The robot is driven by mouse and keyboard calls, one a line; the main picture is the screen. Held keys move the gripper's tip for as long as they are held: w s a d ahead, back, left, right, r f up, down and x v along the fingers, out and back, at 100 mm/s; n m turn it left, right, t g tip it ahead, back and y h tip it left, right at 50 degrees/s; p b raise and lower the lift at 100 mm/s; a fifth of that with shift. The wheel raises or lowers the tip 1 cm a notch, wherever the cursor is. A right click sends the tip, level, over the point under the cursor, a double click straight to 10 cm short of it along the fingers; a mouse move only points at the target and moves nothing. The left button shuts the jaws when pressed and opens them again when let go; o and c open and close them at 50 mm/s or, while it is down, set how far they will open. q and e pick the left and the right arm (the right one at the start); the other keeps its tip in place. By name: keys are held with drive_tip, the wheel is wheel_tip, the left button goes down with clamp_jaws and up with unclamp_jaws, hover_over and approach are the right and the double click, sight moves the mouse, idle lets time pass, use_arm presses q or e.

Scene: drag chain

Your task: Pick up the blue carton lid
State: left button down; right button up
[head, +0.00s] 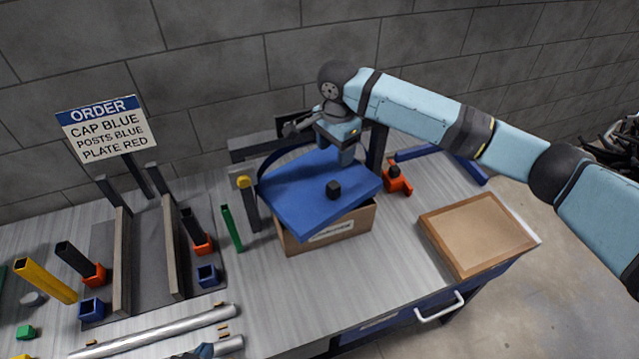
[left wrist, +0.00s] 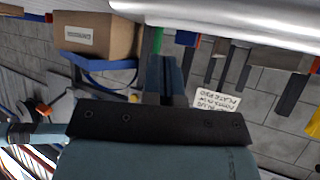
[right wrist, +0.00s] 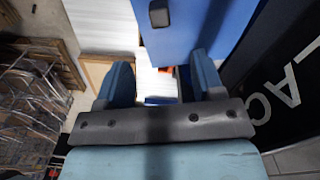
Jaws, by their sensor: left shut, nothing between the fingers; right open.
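The blue carton lid (head: 300,205) lies askew over the open cardboard carton (head: 345,228), with a dark square knob (head: 333,189) on top. In the right wrist view, the lid (right wrist: 205,30) and its knob (right wrist: 159,13) show at the top, beyond the fingers. My right gripper (head: 341,152) points down at the lid's far edge; it is open with nothing held. Its two fingers (right wrist: 162,82) are apart; I cannot tell whether they touch the lid. My left gripper (left wrist: 162,78) is shut and empty, low at the front, away from the carton.
A wooden-edged board (head: 478,238) lies on the right of the workbench. An orange clamp-like part (head: 396,182) stands close right of the lid. A green post (head: 231,226) and a yellow-topped post (head: 247,203) stand close left. Silver rods (head: 160,330) lie in front.

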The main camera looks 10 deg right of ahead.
sight(334, 184)
use_arm(q)
drive_tip(key=shift+a+r+p, duration=0.15)
drive_tip(key=shift+r+p, duration=0.3)
use_arm(e)
wheel_tip(334, 184, down, 8)
drive_tip(key=shift+r, duration=0.25)
wheel_tip(334, 184, down, 4)
drive_tip(key=shift+f+p, duration=0.15)
drive_tip(key=shift+p, duration=0.45)
drive_tip(key=shift+f, duration=0.45)
use_arm(q)
drive_tip(key=shift+s+a+r, duration=0.1)
drive_tip(key=shift+r, duration=0.4)
use_arm(e)
drive_tip(key=shift+c, duration=0.3)
drive_tip(key=c, duration=1)
